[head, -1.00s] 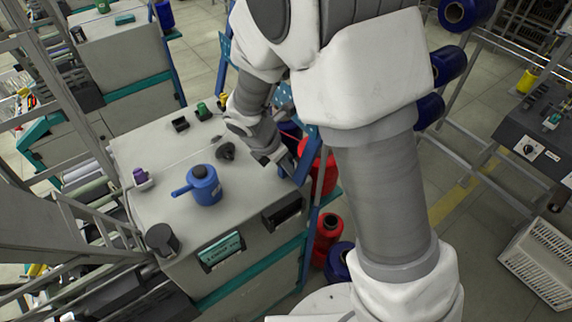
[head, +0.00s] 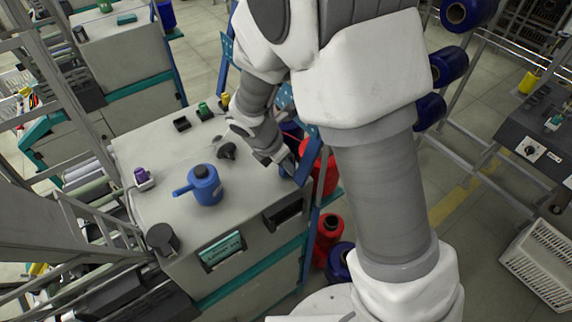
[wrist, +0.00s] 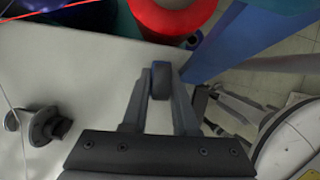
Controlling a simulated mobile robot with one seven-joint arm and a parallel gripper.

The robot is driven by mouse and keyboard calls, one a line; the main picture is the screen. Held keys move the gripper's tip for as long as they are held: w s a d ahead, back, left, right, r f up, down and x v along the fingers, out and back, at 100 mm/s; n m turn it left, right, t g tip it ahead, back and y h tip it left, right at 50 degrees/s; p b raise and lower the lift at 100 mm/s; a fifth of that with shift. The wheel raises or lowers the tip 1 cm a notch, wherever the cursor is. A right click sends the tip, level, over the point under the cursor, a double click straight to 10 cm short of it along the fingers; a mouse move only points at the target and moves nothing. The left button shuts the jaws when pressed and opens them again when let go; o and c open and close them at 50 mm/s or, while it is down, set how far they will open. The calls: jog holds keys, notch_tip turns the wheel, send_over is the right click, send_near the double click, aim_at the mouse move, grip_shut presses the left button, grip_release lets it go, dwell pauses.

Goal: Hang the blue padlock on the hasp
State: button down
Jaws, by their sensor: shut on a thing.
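My gripper (wrist: 160,72) is shut on a small dark piece with a blue edge, which I take to be the blue padlock (wrist: 160,85). It sits between the fingertips, seen nearly edge-on, so its shackle cannot be made out. In the head view my gripper (head: 280,160) is at the right edge of the grey machine top, beside a blue upright, with a bit of blue at its tip. I cannot make out the hasp in either view.
A blue spouted can (head: 206,188), a dark knob (head: 227,151) and a purple item (head: 142,177) stand on the machine top (head: 170,235). Red spools (head: 328,232) stand close by on the right. A blue upright (wrist: 235,40) is right of my fingers.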

notch_tip(320, 180, up, 4)
jog(key=shift+r, duration=0.2)
jog(key=s+a+r, duration=0.4)
jog(key=s+r, duration=0.2)
jog(key=s, duration=0.4)
jog(key=m+b, duration=0.1)
jog(key=b, duration=0.2)
send_over(263, 193)
jog(key=a, duration=0.1)
jog(key=f, duration=0.5)
jog(key=shift+s+f, duration=0.25)
jog(key=shift+s, duration=0.1)
jog(key=shift+g, duration=0.3)
jog(key=shift+f, duration=2.4)
jog(key=shift+f, duration=0.1)
jog(key=shift+f, duration=0.15)
jog(key=c, duration=0.7)
grip_release()
